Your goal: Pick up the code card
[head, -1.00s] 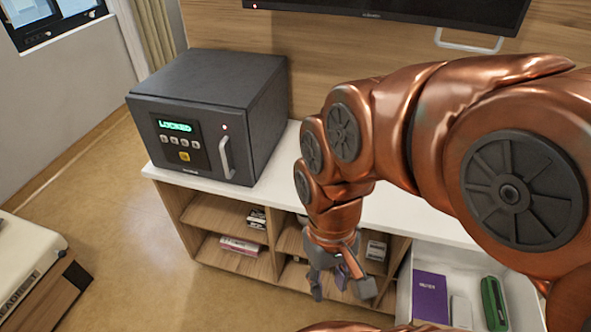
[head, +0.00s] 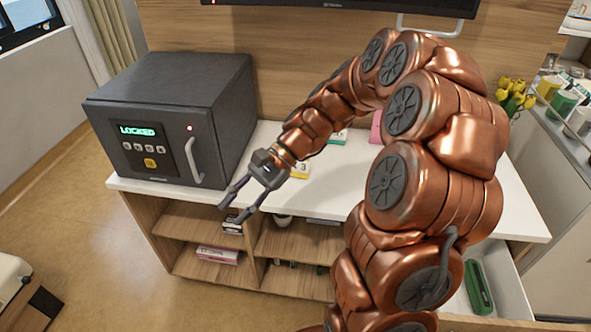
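No card in view can be identified for certain as the code card. A small yellow and white card-like item marked with a 3 (head: 300,170) sits on the white cabinet top, partly hidden behind my wrist. A green and white item (head: 338,138) stands farther back on the same top, partly covered by my arm. My gripper (head: 230,214) is open and empty. Its fingers point down and left, in front of the cabinet's front edge, apart from both items.
A dark safe (head: 170,115) reading LOCKED stands on the cabinet top (head: 335,180) at left. Open shelves (head: 295,240) below hold small boxes. An open drawer (head: 510,290) at right holds a green case (head: 479,287). A pink item (head: 376,128) is behind my arm.

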